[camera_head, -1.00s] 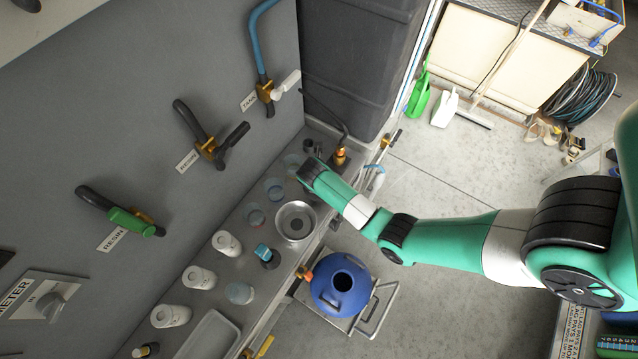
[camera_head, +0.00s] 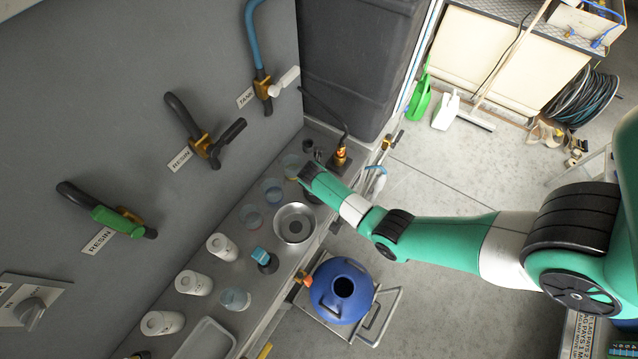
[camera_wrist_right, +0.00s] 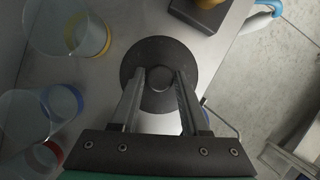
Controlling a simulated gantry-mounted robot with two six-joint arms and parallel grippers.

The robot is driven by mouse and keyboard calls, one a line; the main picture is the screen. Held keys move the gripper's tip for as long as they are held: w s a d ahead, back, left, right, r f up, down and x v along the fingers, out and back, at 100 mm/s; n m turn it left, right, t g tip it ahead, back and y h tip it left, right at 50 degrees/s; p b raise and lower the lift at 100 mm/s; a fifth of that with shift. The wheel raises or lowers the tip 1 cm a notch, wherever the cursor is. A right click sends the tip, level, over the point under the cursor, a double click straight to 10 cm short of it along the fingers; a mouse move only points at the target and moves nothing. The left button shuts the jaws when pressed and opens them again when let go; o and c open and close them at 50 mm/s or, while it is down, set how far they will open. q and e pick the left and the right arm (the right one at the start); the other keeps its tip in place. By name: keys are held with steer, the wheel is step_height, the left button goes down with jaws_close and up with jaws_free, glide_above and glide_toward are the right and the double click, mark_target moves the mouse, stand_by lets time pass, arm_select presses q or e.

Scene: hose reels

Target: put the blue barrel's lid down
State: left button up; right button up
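The blue barrel (camera_head: 338,299) stands upright at the lower middle of the head view, its round top opening dark and uncovered. A round black lid with a central knob (camera_wrist_right: 128,72) shows in the right wrist view, over the grey bench top. The two fingers of my right gripper (camera_wrist_right: 160,80) lie on either side of the knob and appear shut on it. In the head view my right gripper (camera_head: 308,174) is over the bench's far end and mostly hides the lid. I cannot tell whether the lid touches the bench. My left gripper is in no view.
Clear cups (camera_head: 273,190) and a steel bowl (camera_head: 294,223) stand on the bench beside the gripper. White canisters (camera_head: 222,247) line the nearer bench. A brass fitting (camera_head: 341,157) stands just beyond the gripper. The barrel sits on a metal trolley (camera_head: 386,318).

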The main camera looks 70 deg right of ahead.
steer(key=o, duration=0.3)
steer(key=shift+r, duration=0.1)
steer(key=w+p+v, duration=0.1)
steer(key=p+v, duration=0.4)
steer(key=v, duration=0.7)
steer(key=shift+s, duration=0.45)
